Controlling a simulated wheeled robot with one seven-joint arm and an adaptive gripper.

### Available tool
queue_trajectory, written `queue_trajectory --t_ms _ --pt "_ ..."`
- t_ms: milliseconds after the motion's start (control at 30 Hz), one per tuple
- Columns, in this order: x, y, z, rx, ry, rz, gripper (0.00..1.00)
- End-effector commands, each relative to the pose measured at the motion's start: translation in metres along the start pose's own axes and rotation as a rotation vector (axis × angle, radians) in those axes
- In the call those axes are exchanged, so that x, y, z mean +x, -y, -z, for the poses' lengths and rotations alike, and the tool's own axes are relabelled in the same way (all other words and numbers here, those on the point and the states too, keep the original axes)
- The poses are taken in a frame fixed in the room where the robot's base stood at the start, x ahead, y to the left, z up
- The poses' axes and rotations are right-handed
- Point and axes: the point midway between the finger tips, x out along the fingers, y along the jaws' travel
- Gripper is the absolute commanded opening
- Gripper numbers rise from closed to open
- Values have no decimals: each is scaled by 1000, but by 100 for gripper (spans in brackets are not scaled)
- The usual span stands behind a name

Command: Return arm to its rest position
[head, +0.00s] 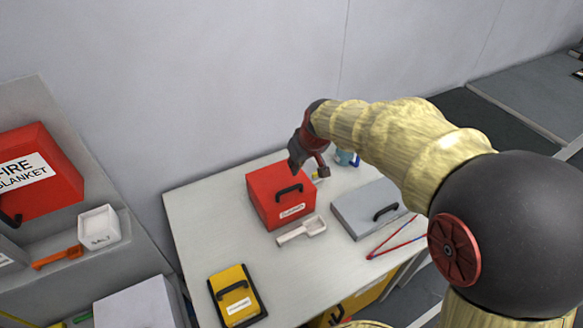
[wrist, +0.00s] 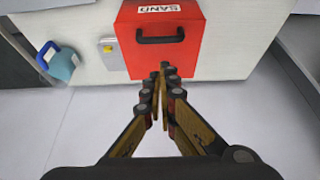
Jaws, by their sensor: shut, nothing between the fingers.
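My arm (head: 390,140) reaches from the right over the back of the white table (head: 195,215). My gripper (head: 294,165) is above and behind a red box (head: 264,207) with a black handle. In the wrist view, the fingers of my gripper (wrist: 161,74) are together with nothing held.
A white scoop (head: 302,231), a grey handled case (head: 362,211), red-and-blue tongs (head: 395,240) and a yellow handled case (head: 238,293) lie on the table. A blue mug (wrist: 63,66) stands near its back edge. A red fire-blanket box (head: 45,185) is at left.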

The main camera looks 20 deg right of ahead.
Motion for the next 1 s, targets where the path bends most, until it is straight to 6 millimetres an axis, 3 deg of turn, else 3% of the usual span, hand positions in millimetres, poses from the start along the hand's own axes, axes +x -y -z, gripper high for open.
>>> queue_trajectory --t_ms 200,500,600,667,867,1000 --pt "-20 0 -2 0 -1 0 0" --pt "-21 2 -8 48 18 5 0" --pt "-15 6 -36 96 83 11 0" --pt "-22 10 -57 129 121 10 0" --pt "-77 29 -120 203 176 -18 0" --pt "-129 44 -168 227 156 -53 0"
